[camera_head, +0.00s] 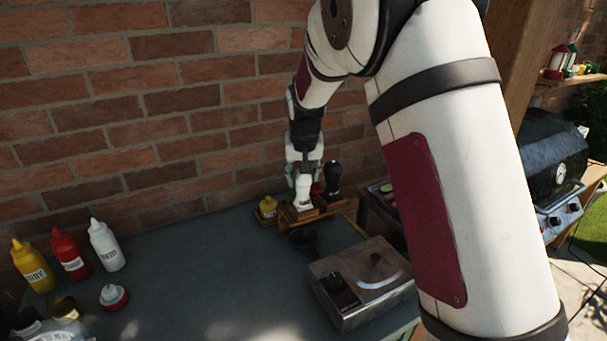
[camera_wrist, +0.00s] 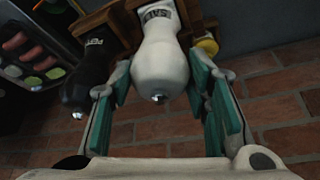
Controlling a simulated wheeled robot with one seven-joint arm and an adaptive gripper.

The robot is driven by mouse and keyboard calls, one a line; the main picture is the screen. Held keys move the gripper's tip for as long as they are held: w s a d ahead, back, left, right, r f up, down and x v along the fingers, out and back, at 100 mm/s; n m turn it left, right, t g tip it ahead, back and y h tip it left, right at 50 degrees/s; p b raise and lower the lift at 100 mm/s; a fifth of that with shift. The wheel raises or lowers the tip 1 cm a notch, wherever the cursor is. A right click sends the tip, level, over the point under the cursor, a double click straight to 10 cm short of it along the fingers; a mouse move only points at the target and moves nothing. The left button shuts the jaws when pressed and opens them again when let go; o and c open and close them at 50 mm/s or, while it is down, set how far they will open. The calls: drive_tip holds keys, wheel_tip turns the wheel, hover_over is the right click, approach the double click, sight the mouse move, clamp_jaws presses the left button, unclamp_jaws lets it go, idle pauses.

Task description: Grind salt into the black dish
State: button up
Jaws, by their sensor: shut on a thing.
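The white salt grinder (camera_head: 303,199) stands at the wooden rack by the brick wall, its label showing in the wrist view (camera_wrist: 160,52). My gripper (camera_head: 303,178) has come down over it from above. Its green-padded fingers (camera_wrist: 163,85) are shut on the grinder, one on each side. I cannot tell whether the grinder's base still rests on the rack. The black dish (camera_head: 303,240) sits on the grey table just in front of the rack, apart from the gripper. It is not visible in the wrist view.
The black pepper grinder (camera_head: 332,178) stands close at the right. A yellow jar (camera_head: 268,206) is at the left of the wooden rack (camera_head: 320,212). Squeeze bottles (camera_head: 72,255) stand far left. The middle table (camera_head: 200,260) is clear.

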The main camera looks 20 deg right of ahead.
drive_tip(key=shift+m+h, duration=0.3)
drive_tip(key=shift+m, duration=0.6)
drive_tip(key=o, duration=1.2)
drive_tip(key=v, duration=1.2)
drive_tip(key=shift+w+a, duration=0.1)
